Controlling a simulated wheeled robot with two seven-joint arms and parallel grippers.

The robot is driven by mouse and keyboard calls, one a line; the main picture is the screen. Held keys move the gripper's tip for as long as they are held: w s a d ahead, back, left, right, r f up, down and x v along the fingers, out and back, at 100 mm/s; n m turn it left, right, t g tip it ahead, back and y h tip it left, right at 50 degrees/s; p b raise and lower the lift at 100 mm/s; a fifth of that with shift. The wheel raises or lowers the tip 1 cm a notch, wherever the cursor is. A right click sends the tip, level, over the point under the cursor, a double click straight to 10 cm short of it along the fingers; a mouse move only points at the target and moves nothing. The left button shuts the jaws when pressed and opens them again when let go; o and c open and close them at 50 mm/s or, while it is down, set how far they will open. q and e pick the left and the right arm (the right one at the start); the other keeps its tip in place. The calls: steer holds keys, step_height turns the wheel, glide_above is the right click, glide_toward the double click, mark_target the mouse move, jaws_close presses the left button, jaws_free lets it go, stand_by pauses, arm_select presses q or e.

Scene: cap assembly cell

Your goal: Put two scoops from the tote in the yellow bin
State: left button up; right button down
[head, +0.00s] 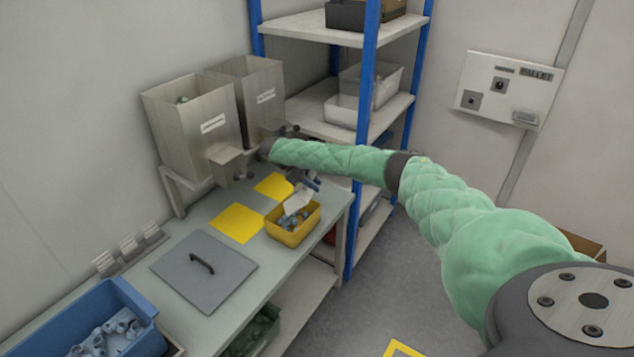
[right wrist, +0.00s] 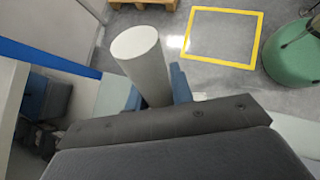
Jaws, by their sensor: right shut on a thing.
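The yellow bin (head: 291,236) stands on the bench near its right end, with some grey-blue pieces in it. My right gripper (head: 304,184) is above the bin, shut on the white scoop (head: 297,203). The scoop is tilted down over the bin; whether it touches the contents I cannot tell. In the right wrist view, a pale round handle (right wrist: 142,55) stands between the blue fingers (right wrist: 156,92). The blue tote (head: 132,298) is at the lower left with several grey pieces in it, partly cut off by the frame. My left gripper is out of view.
A grey lid with a handle (head: 228,276) lies between tote and bin. Two yellow mats (head: 237,223) lie beside the bin. Two metal hoppers (head: 196,118) stand behind. A blue-post shelf (head: 362,130) rises close to the right of the bench.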

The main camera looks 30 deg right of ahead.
steer(key=shift+w+a+r+g+h, duration=0.1)
steer(key=shift+w+r+g+h, duration=0.2)
steer(key=shift+w+r+g, duration=0.15)
steer(key=shift+w+a, duration=0.25)
steer(key=shift+a, duration=0.1)
steer(key=shift+w+a+r+g+h, duration=0.1)
steer(key=shift+w+r+g+h, duration=0.25)
steer(key=shift+h, duration=0.05)
stand_by(0.6)
